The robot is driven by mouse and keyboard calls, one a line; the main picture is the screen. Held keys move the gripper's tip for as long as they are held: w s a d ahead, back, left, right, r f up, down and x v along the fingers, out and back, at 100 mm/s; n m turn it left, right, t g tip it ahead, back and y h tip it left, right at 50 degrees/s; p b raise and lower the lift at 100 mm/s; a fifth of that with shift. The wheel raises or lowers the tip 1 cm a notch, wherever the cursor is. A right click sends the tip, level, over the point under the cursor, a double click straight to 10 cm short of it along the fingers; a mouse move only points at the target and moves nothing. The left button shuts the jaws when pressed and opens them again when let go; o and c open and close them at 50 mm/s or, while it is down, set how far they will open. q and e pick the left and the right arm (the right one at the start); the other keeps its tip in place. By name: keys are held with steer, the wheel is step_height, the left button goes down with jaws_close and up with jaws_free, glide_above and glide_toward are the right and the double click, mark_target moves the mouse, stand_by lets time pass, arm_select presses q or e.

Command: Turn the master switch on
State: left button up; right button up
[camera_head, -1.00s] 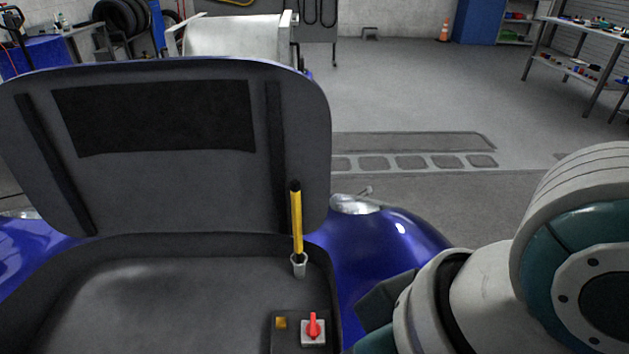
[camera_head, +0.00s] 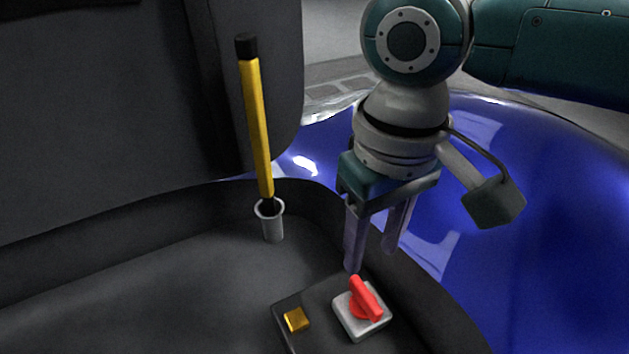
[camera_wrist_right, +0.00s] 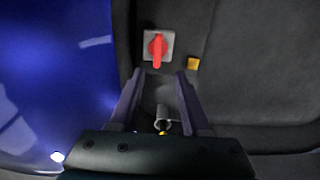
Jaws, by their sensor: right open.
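The master switch is a red rotary handle (camera_head: 364,299) on a pale square plate (camera_head: 350,325), set on a dark panel in the open compartment of the blue vehicle. It also shows in the right wrist view (camera_wrist_right: 157,48), beyond the fingertips. My right gripper (camera_head: 374,262) points down, open and empty, just behind and above the switch in the head view. Its fingers show on both sides in the wrist view (camera_wrist_right: 157,75), and no contact with the switch is visible. My left gripper is not in view.
A small brass-coloured block (camera_head: 296,319) sits left of the switch. A yellow rod with a black top (camera_head: 258,130) stands in a grey cup (camera_head: 271,222) behind it. The compartment wall and blue bodywork (camera_head: 520,230) lie to the right. The raised lid (camera_head: 90,110) is at the back left.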

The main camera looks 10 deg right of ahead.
mark_target(367, 293)
steer(key=f+b, duration=0.1)
steer(key=f, duration=0.2)
steer(key=f+b, duration=0.2)
steer(key=f, duration=0.1)
steer(key=f+b, duration=0.2)
steer(key=f, duration=0.2)
steer(key=shift+s+d, duration=0.15)
steer(key=shift+d, duration=0.1)
steer(key=shift+c, duration=0.2)
jaws_close()
steer(key=shift+r, duration=0.1)
